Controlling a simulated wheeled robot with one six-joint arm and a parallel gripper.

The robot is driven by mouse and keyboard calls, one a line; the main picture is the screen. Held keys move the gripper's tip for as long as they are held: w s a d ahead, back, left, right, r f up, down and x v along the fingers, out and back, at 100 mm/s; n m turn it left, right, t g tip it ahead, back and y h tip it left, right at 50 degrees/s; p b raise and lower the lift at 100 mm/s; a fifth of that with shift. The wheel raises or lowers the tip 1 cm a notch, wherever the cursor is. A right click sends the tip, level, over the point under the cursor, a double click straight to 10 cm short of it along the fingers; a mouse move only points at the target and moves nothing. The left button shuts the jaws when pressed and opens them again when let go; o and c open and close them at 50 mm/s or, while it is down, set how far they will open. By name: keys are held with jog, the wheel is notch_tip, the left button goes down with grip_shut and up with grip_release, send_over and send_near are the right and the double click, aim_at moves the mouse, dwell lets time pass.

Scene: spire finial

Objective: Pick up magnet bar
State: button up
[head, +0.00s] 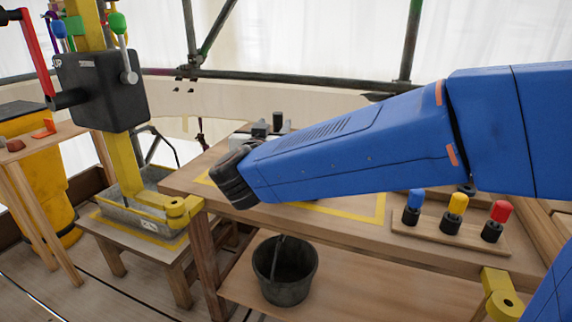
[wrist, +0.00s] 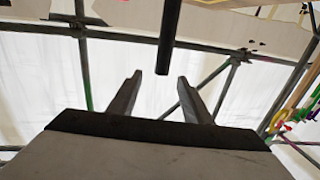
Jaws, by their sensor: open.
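My gripper (wrist: 160,77) shows in the wrist view with its two grey fingers apart and nothing between them. A dark straight bar (wrist: 169,38) comes in from the top edge and ends close to the gap between the fingertips in the picture. I cannot tell whether this is the magnet bar, or how far from the fingers it is. In the head view my blue arm reaches left over the workbench, and the fingers cannot be made out there. No other thing is clearly the magnet bar; part of the bench is hidden behind the arm.
The wooden workbench (head: 400,258) carries a board with blue (head: 415,200), yellow (head: 457,204) and red (head: 500,212) capped pegs. Small dark blocks (head: 261,129) stand behind my arm. A black bucket (head: 285,272) is on the lower shelf. A yellow post with a black box (head: 102,90) stands left.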

aim_at(279, 118)
jog(key=w, duration=0.4)
jog(key=w+d, duration=0.1)
jog(key=w, duration=0.1)
jog(key=shift+w, duration=0.35)
jog(key=shift+w+d+f, duration=0.1)
jog(key=shift+w+f, duration=0.1)
jog(key=shift+w, duration=1.15)
jog(key=shift+w+d+f, duration=0.1)
jog(key=shift+w+f, duration=0.05)
jog(key=shift+w, duration=1.15)
grip_shut()
